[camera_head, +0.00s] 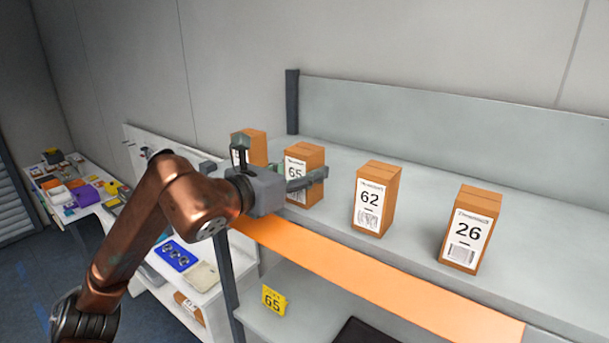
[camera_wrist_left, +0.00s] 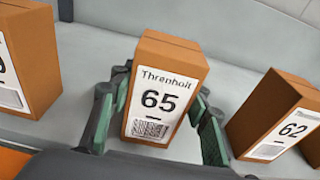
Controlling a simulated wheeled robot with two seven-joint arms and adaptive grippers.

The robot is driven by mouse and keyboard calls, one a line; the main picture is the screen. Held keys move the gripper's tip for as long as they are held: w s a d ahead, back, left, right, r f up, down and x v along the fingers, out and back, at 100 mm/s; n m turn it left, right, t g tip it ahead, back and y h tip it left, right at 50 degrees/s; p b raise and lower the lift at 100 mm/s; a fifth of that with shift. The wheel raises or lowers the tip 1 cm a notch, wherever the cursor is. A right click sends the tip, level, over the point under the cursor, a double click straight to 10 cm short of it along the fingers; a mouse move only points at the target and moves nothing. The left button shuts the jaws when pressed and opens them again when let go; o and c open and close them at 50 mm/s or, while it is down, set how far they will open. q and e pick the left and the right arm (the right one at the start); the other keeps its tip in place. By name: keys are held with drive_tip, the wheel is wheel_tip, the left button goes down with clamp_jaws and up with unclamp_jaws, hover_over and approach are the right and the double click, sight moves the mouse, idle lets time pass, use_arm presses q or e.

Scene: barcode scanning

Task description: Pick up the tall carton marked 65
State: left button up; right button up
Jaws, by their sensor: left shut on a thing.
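The tall carton marked 65 (camera_head: 305,159) is brown with a white label and stands on the grey shelf. My left gripper (camera_head: 283,177) is in front of it, and its fingers partly cover the carton in the head view. In the left wrist view, the carton 65 (camera_wrist_left: 164,92) is between the two green-padded fingers of the left gripper (camera_wrist_left: 160,112), one on each side. The left gripper is shut on it. The carton looks upright, with its base at or close to the shelf. My right gripper is not in view.
Carton 62 (camera_head: 374,198) stands to the right and carton 26 (camera_head: 469,230) farther right. Another carton (camera_head: 256,148) stands to the left. An orange strip (camera_head: 370,281) runs along the shelf's front edge. A cluttered table (camera_head: 72,213) is at the far left.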

use_arm(q)
drive_tip(key=c, duration=0.5)
drive_tip(key=shift+c, duration=0.4)
drive_tip(key=shift+r, duration=0.1)
